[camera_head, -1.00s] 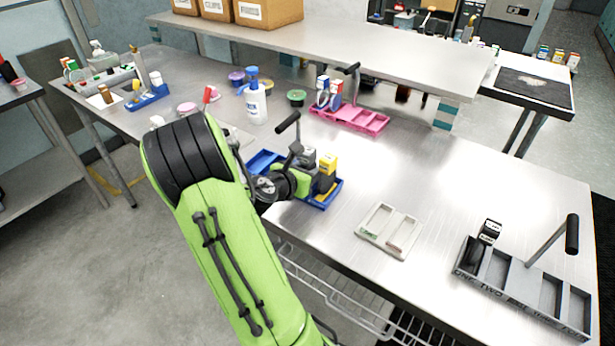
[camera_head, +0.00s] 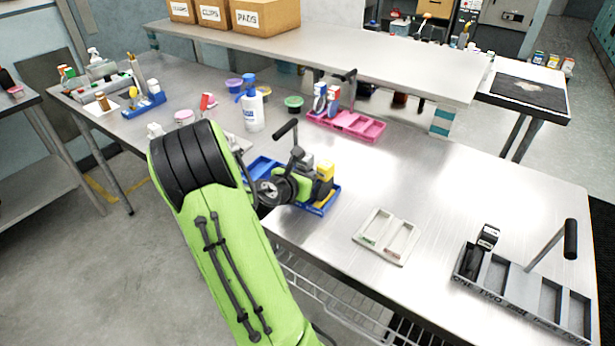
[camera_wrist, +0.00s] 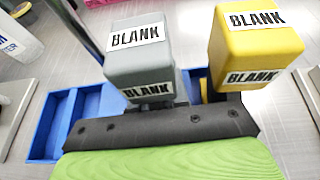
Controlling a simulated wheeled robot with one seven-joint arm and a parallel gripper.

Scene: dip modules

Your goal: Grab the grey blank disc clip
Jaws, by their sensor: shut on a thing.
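The grey clip with BLANK labels (camera_wrist: 141,55) stands in the blue carrier (camera_wrist: 55,125), straight ahead of my gripper in the wrist view. Whether the grey clip touches the carrier floor cannot be told.
The blue carrier's upright handle (camera_head: 296,150) rises beside my gripper. A pink carrier (camera_head: 347,124), a white bottle (camera_head: 253,110) and several tubs stand behind. A pale tray (camera_head: 387,237) and a grey labelled carrier (camera_head: 520,300) lie to the right, with bare table between.

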